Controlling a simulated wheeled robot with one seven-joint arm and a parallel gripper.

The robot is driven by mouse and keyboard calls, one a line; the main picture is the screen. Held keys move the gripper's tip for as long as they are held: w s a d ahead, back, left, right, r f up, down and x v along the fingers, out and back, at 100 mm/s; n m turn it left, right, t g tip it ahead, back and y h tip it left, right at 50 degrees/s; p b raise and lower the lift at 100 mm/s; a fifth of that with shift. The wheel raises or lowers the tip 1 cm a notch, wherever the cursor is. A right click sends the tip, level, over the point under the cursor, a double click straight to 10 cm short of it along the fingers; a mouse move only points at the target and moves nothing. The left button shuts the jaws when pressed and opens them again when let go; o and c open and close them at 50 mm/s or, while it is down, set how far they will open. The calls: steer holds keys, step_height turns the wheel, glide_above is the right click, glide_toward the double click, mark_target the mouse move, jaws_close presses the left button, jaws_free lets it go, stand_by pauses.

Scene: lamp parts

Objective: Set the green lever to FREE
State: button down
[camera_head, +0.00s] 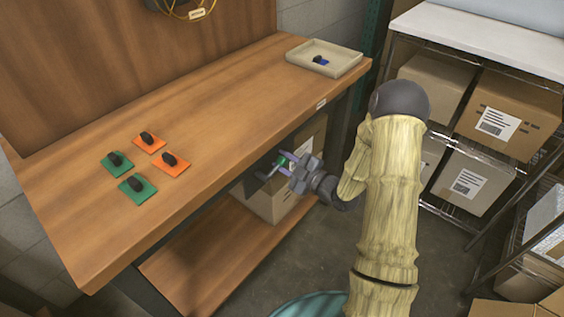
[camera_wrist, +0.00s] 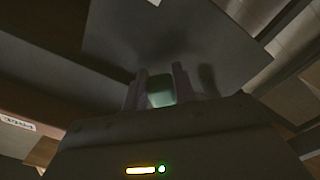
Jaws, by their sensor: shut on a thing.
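The green lever (camera_head: 281,160) is small and sits under the front edge of the wooden bench in the head view. My gripper (camera_head: 277,167) reaches in from the right below that edge, its fingers around the lever. In the wrist view the two fingers stand close on either side of a pale green piece (camera_wrist: 161,94), and my gripper (camera_wrist: 160,88) is shut on it. The fingers hide most of the lever. Its setting and any FREE mark cannot be read.
Cardboard boxes (camera_head: 275,195) stand beneath the bench. A shelf rack with boxes (camera_head: 510,115) is at right.

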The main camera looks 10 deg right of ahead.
steer(key=shift+s+a, duration=0.2)
steer(key=shift+a, duration=0.2)
steer(key=c, duration=1.2)
jaws_free()
steer(key=shift+o, duration=0.4)
steer(key=shift+d, duration=0.1)
steer(key=shift+d, duration=0.1)
steer(key=p+v, duration=0.2)
steer(key=v, duration=1.5)
steer(key=shift+s+d, duration=0.1)
steer(key=shift+d, duration=0.05)
